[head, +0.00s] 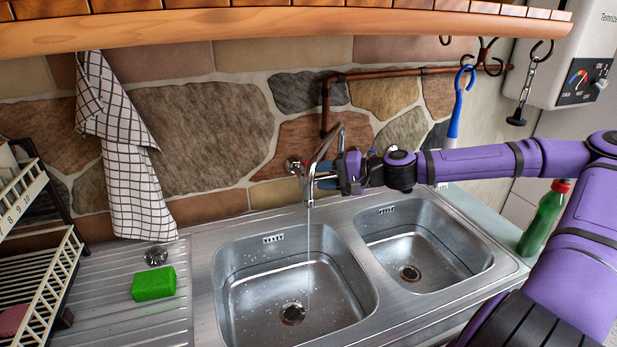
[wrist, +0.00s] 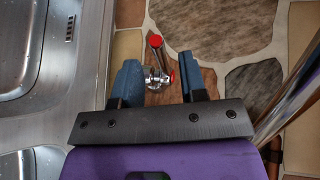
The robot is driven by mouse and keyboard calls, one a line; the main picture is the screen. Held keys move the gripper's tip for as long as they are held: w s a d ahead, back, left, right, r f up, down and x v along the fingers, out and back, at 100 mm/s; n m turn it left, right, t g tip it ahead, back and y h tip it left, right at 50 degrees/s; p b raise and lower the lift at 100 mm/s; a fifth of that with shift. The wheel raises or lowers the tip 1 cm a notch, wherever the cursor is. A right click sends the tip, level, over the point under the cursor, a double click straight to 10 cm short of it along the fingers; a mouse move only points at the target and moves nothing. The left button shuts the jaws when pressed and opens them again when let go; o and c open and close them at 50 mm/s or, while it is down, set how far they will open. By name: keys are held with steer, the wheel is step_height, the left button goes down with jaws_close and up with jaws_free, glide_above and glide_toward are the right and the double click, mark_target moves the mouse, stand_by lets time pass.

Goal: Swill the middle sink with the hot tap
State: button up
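The steel sink unit has a larger bowl (head: 245,290) in the middle of the picture and a smaller bowl (head: 450,250) to its right. The curved spout (head: 315,160) points over the larger bowl, and a thin stream of water (head: 309,250) falls from it towards the drain (head: 292,313). Drops dot the bowl's walls. The red-marked hot tap (wrist: 155,42) shows in the wrist view, its chrome body between and just beyond my fingertips. My gripper (wrist: 162,80) is open, with gaps beside the tap.
A green sponge (head: 154,284) and a round steel plug (head: 156,256) lie on the drainer. A dish rack (head: 50,290) stands left, a checked towel (head: 118,150) hangs behind. A blue brush (head: 458,105) hangs right, above a green bottle (head: 543,220). A wooden shelf (head: 250,30) overhangs.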

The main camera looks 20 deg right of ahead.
steer(key=shift+x, duration=1.95)
jaws_close()
